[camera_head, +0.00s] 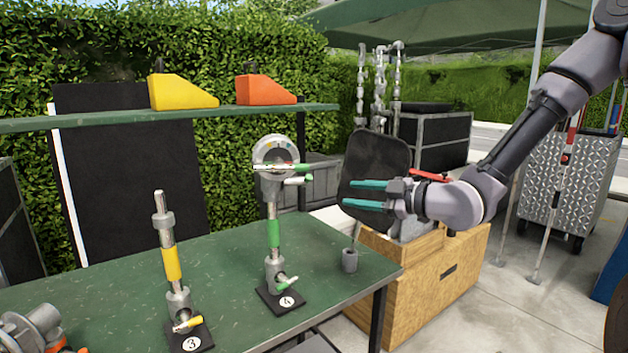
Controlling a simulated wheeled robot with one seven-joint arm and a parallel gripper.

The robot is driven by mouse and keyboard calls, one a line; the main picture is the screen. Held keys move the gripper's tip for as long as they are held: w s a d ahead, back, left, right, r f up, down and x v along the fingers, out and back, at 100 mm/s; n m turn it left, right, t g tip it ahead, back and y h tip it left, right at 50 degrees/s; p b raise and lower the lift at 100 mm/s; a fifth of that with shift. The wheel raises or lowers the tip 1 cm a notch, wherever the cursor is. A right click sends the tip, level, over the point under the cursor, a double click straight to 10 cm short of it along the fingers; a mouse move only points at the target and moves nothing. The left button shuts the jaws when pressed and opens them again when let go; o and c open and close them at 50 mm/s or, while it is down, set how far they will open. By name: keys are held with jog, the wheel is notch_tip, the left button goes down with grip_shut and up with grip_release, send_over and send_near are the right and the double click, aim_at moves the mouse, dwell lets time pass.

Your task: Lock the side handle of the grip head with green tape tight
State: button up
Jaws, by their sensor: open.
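The grip head (275,150) is a round grey disc on top of an upright post with green tape (273,234), on the black base marked 4. Two green-tipped handles stick out to the right from the head: an upper one (296,167) and a lower one (299,181). How tight either handle is cannot be seen. Another green-tipped handle (288,284) is low on the post's base. My gripper (341,194) has two teal fingers pointing left, apart and empty. It appears right of the head, a little below the handles' height; its depth relative to them is unclear.
The green table (110,275) also holds a yellow-taped post (171,264) on the base marked 3 and a small grey cup (349,260). A shelf (60,125) behind carries yellow (182,92) and orange (264,91) wedges. A black panel (375,178) stands behind my gripper, above wooden boxes (430,285).

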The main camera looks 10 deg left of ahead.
jog(key=a+r+y, duration=0.1)
jog(key=r+y, duration=0.1)
send_near(296, 181)
jog(key=w+a+r, duration=0.1)
jog(key=w+a, duration=0.3)
jog(key=a, duration=0.1)
jog(key=shift+s+r+n, duration=0.1)
jog(key=shift+s+n, duration=0.1)
jog(key=shift+n, duration=0.1)
jog(key=shift+d, duration=0.1)
grip_shut()
